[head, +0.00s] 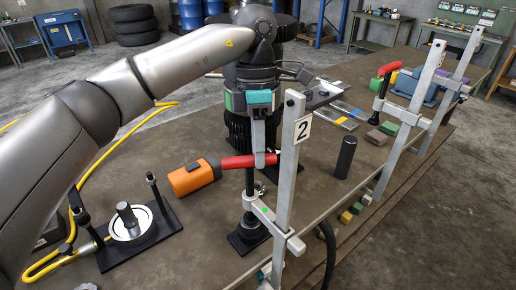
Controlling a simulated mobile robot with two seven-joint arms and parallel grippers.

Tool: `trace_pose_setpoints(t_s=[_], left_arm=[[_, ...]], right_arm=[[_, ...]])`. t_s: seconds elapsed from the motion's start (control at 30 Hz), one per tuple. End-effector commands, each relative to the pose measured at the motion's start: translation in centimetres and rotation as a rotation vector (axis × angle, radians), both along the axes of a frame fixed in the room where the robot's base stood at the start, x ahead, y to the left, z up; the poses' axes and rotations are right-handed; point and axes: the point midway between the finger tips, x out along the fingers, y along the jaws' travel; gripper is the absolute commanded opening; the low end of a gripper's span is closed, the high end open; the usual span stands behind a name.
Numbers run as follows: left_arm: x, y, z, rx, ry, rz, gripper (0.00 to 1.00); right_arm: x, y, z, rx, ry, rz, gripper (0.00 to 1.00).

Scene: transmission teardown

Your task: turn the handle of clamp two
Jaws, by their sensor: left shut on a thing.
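Clamp two is an upright grey bar (287,180) with a white "2" label (303,129). Its red handle (236,162) lies roughly level across the top of a dark spindle (249,185). My left gripper (259,160) reaches down from above and is shut on the red handle, near the bar. The spindle goes down through the clamp's lower arm to a dark round foot (249,226) low on the table. The gripper's finger hides part of the handle. My right gripper is not in view.
An orange, dark-ended object (194,177) lies by the handle's left end. A black fixture with a white disc (131,223) stands at left, beside a yellow hose (104,158). A dark cylinder (346,156) and another red-handled clamp (411,105) stand to the right.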

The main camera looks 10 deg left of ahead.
Motion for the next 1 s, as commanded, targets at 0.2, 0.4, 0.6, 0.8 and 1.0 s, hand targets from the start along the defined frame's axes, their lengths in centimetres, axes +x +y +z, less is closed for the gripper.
trace_pose_setpoints(t_s=[0.2,0.4,0.6,0.8,1.0], left_arm=[[0.17,-0.08,0.51,-0.007,-0.010,-0.006,0.00],[0.17,-0.09,0.52,-0.006,-0.011,-0.005,0.30],[0.09,-0.05,0.29,-0.004,-0.007,-0.004,0.53],[0.06,-0.03,0.16,-0.001,-0.004,-0.004,0.58],[0.19,-0.01,0.73,-0.002,-0.004,-0.003,0.58]], right_arm=[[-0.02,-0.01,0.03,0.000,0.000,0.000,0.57],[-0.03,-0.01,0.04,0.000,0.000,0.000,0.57],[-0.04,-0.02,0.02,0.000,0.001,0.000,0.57],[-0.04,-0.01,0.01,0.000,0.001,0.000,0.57],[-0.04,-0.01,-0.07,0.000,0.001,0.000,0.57]])
